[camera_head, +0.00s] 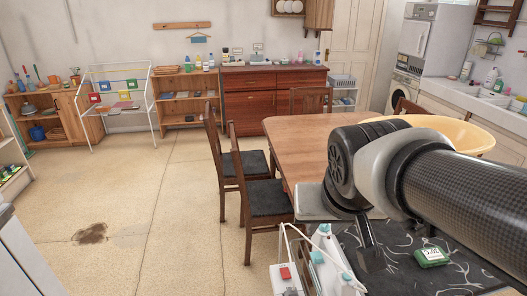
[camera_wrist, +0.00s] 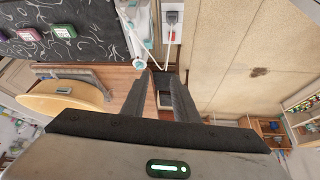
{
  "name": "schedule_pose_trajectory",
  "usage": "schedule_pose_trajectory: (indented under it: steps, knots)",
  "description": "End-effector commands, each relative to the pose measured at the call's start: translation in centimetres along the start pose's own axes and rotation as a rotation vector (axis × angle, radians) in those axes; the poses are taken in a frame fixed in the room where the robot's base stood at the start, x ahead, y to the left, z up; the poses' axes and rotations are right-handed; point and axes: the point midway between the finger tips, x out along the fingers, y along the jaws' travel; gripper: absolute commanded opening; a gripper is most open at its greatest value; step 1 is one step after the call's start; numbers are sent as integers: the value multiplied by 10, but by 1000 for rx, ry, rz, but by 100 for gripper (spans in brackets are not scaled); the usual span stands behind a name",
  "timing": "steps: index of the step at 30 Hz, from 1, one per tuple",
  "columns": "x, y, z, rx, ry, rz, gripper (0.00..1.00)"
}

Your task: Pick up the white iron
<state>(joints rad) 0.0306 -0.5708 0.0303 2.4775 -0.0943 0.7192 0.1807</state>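A white appliance with teal parts, which looks like the white iron (camera_head: 326,268), is at the left edge of the dark patterned surface, partly hidden at the bottom of the head view. It also shows at the top of the wrist view (camera_wrist: 139,32), with a white cord or tube beside it. My gripper (camera_wrist: 160,86) is open, its two dark fingers spread with nothing held between them. In the head view one finger (camera_head: 371,252) shows above the dark surface, to the right of the iron and apart from it.
A box with a red switch (camera_head: 287,277) sits left of the iron. A green box (camera_head: 431,256) lies on the dark patterned surface (camera_head: 400,277). A wooden table (camera_head: 310,133) with a large yellow bowl (camera_head: 462,135) and chairs (camera_head: 268,197) stand beyond.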

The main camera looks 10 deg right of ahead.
Motion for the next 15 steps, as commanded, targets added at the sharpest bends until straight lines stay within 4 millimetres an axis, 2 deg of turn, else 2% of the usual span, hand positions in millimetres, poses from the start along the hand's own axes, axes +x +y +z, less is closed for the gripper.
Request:
schedule_pose_trajectory:
  steps: [1,8,12,15]
  knots:
    - [18,2,-4,21,0,14,27]
    - [88,11,-30,79,24,63,27]
    - [138,35,-36,4,-14,101,27]
    - [165,55,-34,-84,-57,112,27]
